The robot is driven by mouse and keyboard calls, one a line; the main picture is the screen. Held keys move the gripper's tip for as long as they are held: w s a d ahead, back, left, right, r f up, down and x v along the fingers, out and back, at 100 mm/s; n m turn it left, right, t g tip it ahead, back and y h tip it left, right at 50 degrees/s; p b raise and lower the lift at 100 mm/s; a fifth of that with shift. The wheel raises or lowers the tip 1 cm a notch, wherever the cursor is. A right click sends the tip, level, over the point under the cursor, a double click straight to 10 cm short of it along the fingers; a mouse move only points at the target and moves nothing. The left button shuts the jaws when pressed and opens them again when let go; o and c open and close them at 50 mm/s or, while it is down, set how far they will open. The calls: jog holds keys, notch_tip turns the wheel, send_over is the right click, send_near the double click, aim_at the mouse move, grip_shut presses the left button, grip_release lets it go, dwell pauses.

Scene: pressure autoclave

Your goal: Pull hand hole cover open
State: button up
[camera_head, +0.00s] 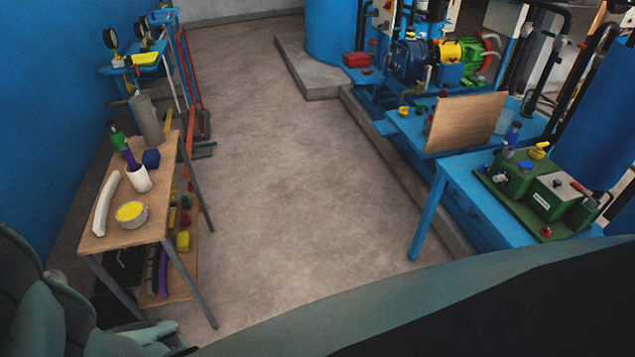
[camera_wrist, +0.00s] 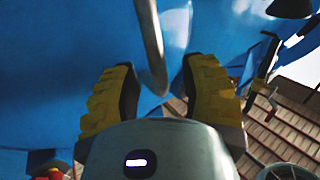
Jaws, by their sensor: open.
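In the wrist view, my gripper (camera_wrist: 159,76) is open, with its two yellow-padded fingers apart. A grey curved bar (camera_wrist: 149,35), which looks like a handle, comes down from the top edge. Its bent lower end lies between the fingers in the picture; I cannot tell whether either finger touches it. Behind it is a large, smooth blue surface (camera_wrist: 65,45). I cannot make out the outline of the hand hole cover or tell whether it is open. In the head view, neither my gripper nor a clear hand hole cover shows.
In the head view, a wooden-topped table (camera_head: 112,238) with containers stands at left. A blue bench (camera_head: 458,195) with green equipment (camera_head: 535,195) is at right, beside blue machinery. The concrete floor (camera_head: 285,180) between is clear. The wrist view shows brown slats (camera_wrist: 290,125) at right.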

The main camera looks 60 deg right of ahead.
jog(key=shift+a, duration=0.35)
jog(key=shift+o, duration=0.4)
grip_shut()
